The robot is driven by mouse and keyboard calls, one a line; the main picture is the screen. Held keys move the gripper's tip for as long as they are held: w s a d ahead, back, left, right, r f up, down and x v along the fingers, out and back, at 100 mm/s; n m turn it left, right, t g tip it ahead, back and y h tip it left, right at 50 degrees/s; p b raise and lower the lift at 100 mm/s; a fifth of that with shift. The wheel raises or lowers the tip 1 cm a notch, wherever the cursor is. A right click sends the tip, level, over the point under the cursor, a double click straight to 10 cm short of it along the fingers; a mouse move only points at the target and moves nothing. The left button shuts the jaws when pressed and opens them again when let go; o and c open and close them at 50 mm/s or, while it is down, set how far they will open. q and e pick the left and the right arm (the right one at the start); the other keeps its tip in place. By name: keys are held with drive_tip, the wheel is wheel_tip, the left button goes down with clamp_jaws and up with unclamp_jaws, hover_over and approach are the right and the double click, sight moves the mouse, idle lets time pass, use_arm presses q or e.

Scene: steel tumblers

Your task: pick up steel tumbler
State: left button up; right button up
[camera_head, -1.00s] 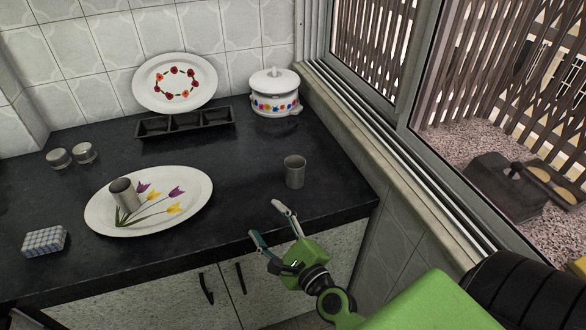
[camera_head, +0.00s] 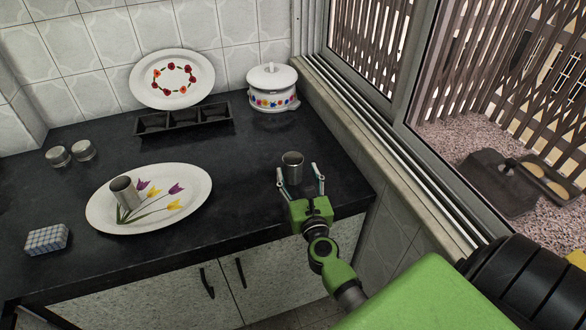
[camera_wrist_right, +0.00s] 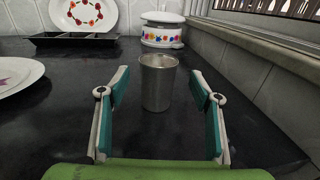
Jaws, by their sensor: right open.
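A steel tumbler (camera_head: 292,167) stands upright on the dark counter, near its right front part. My right gripper (camera_head: 300,178) is open, with its fingers pointing at this tumbler from the front. In the right wrist view, the tumbler (camera_wrist_right: 158,82) is centred ahead, between the lines of the two open fingers (camera_wrist_right: 160,90), with clear space at both sides. A second steel tumbler (camera_head: 124,192) sits tilted on the oval tulip plate (camera_head: 97,217) at the left. My left gripper is in neither view.
A black divided tray (camera_head: 185,129), a rose plate (camera_head: 143,80) and a white lidded pot (camera_head: 272,91) stand at the back. Two small round tins (camera_head: 70,153) and a checked box (camera_head: 46,239) are at the left. The window sill (camera_head: 345,130) bounds the right.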

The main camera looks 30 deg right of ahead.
sight(292, 161)
drive_tip(key=p+x, duration=0.1)
drive_tip(key=x, duration=0.4)
drive_tip(key=shift+w+a+r, duration=0.1)
drive_tip(key=shift+w, duration=0.1)
drive_tip(key=c, duration=1.3)
